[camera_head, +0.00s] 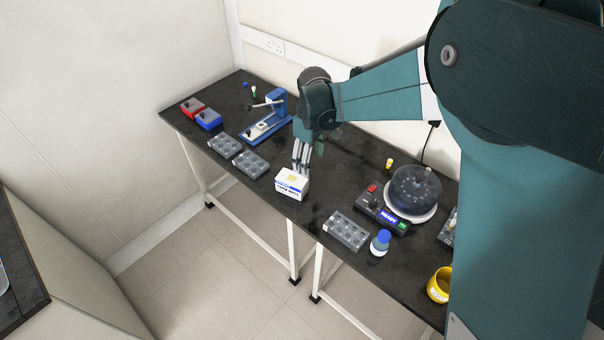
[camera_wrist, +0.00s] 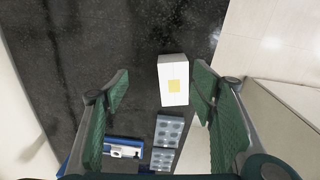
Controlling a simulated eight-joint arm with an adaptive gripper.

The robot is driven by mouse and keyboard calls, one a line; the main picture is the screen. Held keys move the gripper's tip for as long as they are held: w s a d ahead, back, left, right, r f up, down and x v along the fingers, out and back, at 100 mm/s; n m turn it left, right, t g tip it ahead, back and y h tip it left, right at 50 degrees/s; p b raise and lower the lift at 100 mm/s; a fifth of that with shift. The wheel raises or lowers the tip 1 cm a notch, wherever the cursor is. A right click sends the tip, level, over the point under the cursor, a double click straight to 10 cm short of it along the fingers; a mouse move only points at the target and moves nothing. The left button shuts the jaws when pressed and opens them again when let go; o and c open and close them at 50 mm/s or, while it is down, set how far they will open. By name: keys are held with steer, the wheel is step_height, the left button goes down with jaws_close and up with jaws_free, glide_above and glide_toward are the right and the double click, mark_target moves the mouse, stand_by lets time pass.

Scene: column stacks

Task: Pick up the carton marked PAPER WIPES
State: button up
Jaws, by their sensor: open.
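A white carton (camera_head: 292,184) with a yellow patch on top and blue printing on its side stands near the front edge of the black bench; the printing is too small to read. In the wrist view the white carton (camera_wrist: 173,82) lies between the lines of the two fingers, nearer the right finger. My gripper (camera_head: 301,155) is just behind and above the carton in the head view. In the wrist view my gripper (camera_wrist: 160,88) is open, with its two green pads wide apart and nothing held between them.
Grey racks (camera_head: 250,163) stand left of the carton, and another grey rack (camera_head: 346,230) stands to its right. A blue press (camera_head: 268,118) is behind left. A round dark-lidded device (camera_head: 414,190), a blue-capped bottle (camera_head: 380,243) and a yellow cup (camera_head: 439,285) are right.

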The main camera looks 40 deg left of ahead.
steer(key=n, duration=0.1)
glide_above(292, 178)
step_height(292, 178, down, 4)
steer(key=shift+d+f, duration=0.1)
steer(key=shift+d, duration=0.05)
steer(key=shift+f, duration=1.25)
steer(key=shift+f, duration=0.1)
steer(key=shift+f, duration=2.5)
steer(key=c, duration=1)
